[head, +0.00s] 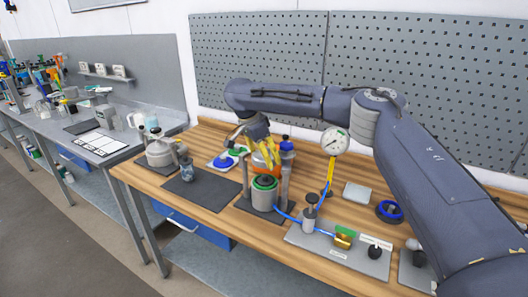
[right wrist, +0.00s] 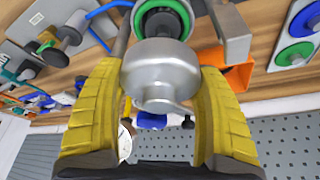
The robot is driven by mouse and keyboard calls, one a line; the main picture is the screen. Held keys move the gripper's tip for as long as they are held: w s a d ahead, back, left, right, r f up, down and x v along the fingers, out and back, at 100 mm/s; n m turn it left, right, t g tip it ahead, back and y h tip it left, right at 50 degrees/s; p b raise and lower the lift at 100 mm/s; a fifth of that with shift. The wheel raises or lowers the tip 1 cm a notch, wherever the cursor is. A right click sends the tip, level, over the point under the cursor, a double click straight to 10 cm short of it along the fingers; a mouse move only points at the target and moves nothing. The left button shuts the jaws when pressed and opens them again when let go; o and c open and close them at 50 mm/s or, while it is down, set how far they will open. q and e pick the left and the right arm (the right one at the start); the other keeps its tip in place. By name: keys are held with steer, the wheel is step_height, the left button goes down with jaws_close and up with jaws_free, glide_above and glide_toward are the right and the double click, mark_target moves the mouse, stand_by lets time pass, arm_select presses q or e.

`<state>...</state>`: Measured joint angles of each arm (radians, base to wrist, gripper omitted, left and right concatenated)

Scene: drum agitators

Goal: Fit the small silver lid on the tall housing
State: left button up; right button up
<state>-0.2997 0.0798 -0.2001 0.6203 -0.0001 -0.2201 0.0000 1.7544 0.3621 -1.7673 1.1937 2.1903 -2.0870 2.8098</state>
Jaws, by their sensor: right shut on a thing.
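The small silver lid (right wrist: 160,72) is a rounded metal cap between the yellow fingers of my right gripper (right wrist: 158,110). The gripper is shut on it. In the head view my right gripper (head: 264,150) hangs over the back of the tall housing (head: 264,198), and I cannot make out the lid there. The housing is a grey cylinder with a green ring around its dark open top, upright between metal posts. In the right wrist view the housing's green ring (right wrist: 183,8) shows just beyond the lid, partly hidden by it. The lid looks apart from the ring. My left gripper is not in view.
A pressure gauge (head: 335,141) and a blue hose stand right of the housing. An orange bin (right wrist: 238,68) is close to the gripper. Blue and green discs (head: 224,161) lie to the left. A dark mat (head: 205,190) has free room.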

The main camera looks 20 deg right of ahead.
mark_target(265, 175)
steer(key=shift+f, duration=2.9)
steer(key=shift+f, duration=0.8)
steer(key=o, duration=1.7)
steer(key=v, duration=1.2)
steer(key=shift+f, duration=0.1)
